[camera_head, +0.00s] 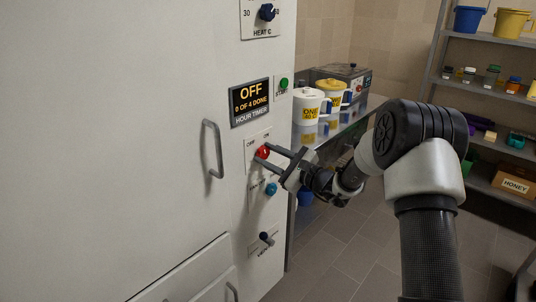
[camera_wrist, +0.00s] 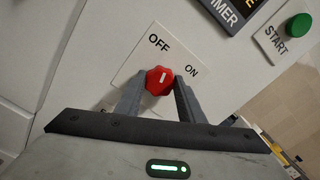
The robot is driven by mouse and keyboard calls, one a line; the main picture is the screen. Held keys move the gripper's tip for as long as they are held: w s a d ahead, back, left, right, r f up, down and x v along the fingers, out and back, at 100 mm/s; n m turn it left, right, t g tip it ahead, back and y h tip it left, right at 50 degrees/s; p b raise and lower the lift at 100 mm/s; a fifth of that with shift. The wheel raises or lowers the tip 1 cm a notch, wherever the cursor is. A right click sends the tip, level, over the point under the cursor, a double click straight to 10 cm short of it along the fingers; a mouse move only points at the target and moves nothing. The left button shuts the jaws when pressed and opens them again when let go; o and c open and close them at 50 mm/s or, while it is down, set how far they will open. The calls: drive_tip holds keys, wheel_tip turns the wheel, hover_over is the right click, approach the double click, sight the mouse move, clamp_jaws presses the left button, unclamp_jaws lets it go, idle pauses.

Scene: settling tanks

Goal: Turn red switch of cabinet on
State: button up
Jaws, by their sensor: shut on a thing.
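The red switch (camera_head: 263,152) is a round knob on the front of the white cabinet (camera_head: 120,120), beside the labels OFF and ON. In the wrist view the red switch (camera_wrist: 159,81) sits between my two fingertips, and its white mark stands nearly upright, between the OFF label on the upper left and the ON label on the right. My gripper (camera_head: 268,157) reaches it from the right and is shut on the knob. It also shows in the wrist view (camera_wrist: 157,85). The cabinet's display (camera_head: 250,101) reads OFF, 0 OF 4 DONE, HOUR TIMER.
A green START button (camera_head: 283,83) is above the switch, and a blue knob (camera_head: 271,188) is close below. A dark toggle (camera_head: 266,238) is lower. A metal handle (camera_head: 212,149) sticks out on the left. Jugs (camera_head: 308,106) stand on a shelf behind.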

drive_tip(key=m+p, duration=0.1)
drive_tip(key=m, duration=0.2)
drive_tip(key=m+p, duration=0.2)
drive_tip(key=shift+r+m, duration=0.2)
drive_tip(key=shift+m, duration=0.2)
drive_tip(key=m+p, duration=0.3)
drive_tip(key=m, duration=0.1)
drive_tip(key=shift+f+m, duration=0.15)
drive_tip(key=shift+m, duration=0.15)
drive_tip(key=o, duration=1)
drive_tip(key=shift+o, duration=0.2)
drive_tip(key=shift+d, duration=0.1)
drive_tip(key=p+v, duration=0.1)
drive_tip(key=v, duration=1.6)
drive_tip(key=shift+p, duration=0.35)
drive_tip(key=shift+s+d+f, duration=0.1)
